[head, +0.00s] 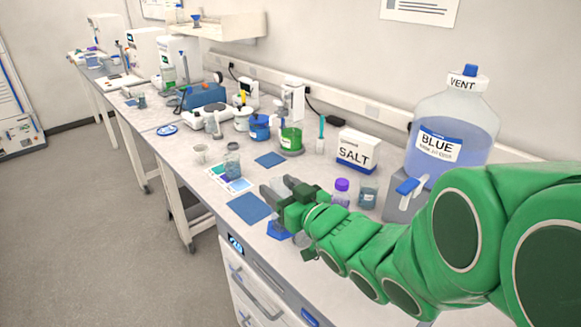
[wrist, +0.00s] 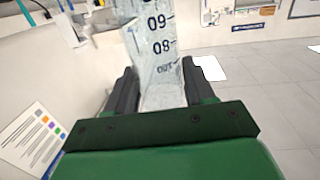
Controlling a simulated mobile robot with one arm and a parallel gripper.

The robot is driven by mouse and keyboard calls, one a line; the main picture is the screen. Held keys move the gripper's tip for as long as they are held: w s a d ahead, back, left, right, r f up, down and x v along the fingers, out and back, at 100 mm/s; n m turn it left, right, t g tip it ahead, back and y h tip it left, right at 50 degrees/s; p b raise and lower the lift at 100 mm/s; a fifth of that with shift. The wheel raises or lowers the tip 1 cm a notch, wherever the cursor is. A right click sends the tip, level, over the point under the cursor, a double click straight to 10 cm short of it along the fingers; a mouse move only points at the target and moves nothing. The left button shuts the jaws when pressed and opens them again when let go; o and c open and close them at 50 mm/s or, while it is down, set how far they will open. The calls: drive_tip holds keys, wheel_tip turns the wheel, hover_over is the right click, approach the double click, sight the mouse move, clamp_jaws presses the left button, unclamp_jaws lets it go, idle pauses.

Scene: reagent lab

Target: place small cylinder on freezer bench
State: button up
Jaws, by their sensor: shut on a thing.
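My gripper (head: 277,189) is shut on a clear graduated cylinder (wrist: 152,62), which stands between the two dark fingers in the wrist view. Its dark scale marks and numbers show upside down there. In the head view the cylinder is mostly hidden by the gripper; a blue piece (head: 278,231) just below may be its foot. I cannot tell if it touches the bench. The gripper is above the near part of the pale bench top (head: 222,203), over the white drawer unit with a small lit display (head: 236,243).
Blue mats (head: 249,208) and a colored card (head: 229,179) with a glass vessel (head: 232,162) lie left of the gripper. A purple-capped bottle (head: 341,190), a beaker (head: 368,192), a SALT box (head: 357,150) and a large BLUE bottle (head: 452,122) stand to the right.

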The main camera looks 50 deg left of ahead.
drive_tip(key=w+a+f, duration=0.3)
drive_tip(key=a+f, duration=0.3)
drive_tip(key=w+a+f, duration=0.3)
drive_tip(key=a+f, duration=0.3)
drive_tip(key=f, duration=0.1)
drive_tip(key=shift+w, duration=0.25)
idle(0.6)
drive_tip(key=shift+a+f, duration=0.1)
drive_tip(key=shift+f, duration=0.1)
drive_tip(key=o, duration=1.3)
